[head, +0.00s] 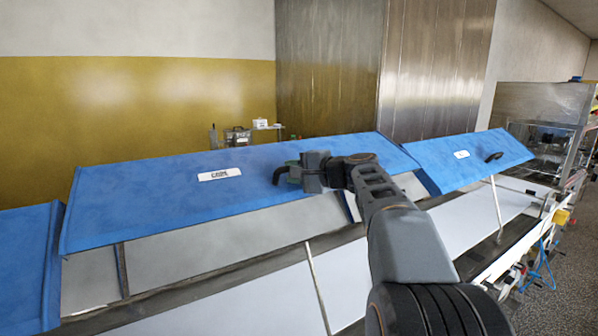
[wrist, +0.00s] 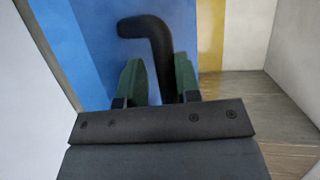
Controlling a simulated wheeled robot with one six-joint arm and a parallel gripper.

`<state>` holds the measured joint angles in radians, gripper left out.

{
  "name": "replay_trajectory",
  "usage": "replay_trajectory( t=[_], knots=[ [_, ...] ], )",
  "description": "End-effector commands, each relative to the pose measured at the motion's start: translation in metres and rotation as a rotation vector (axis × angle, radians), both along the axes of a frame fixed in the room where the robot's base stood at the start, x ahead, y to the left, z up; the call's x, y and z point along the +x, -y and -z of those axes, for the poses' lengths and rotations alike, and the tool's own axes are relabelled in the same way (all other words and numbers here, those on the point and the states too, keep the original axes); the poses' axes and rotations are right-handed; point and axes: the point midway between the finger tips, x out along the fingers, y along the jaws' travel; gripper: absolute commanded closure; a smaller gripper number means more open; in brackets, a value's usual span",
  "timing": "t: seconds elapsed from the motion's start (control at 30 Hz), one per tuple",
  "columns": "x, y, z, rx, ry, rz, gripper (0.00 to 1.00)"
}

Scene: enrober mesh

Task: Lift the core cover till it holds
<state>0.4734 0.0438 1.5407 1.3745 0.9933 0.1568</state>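The core cover (head: 150,195) is a long blue panel with a white label (head: 220,174) that seems to read CORE. It stands raised and tilted over the pale bed in the head view. Its black bent handle (head: 279,174) is at my gripper (head: 291,168). In the wrist view, the handle (wrist: 150,30) runs down between the green fingertips of my gripper (wrist: 158,75). The fingers are apart, with a gap left of the handle and the right finger close to or touching it. The handle's lower end is partly hidden by the gripper.
Another raised blue cover (head: 470,160) with its own handle is at the right, and a blue cover (head: 28,260) is at the left edge. Thin struts (head: 318,288) stand below the covers. A steel cabinet wall (head: 385,70) is behind.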

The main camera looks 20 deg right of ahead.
Motion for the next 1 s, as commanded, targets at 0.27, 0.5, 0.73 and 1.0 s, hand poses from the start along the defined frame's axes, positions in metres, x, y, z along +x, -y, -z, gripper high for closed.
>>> replay_trajectory(
  t=[0.27,0.5,0.73,1.0],
  knots=[
    [-0.028,0.017,-0.002,-0.002,0.002,0.005,0.71],
    [-0.071,0.041,-0.011,-0.002,0.002,0.007,0.71],
    [-0.102,0.059,-0.019,-0.001,0.000,0.005,0.71],
    [-0.118,0.067,-0.023,0.000,0.000,0.002,0.71]
  ],
)
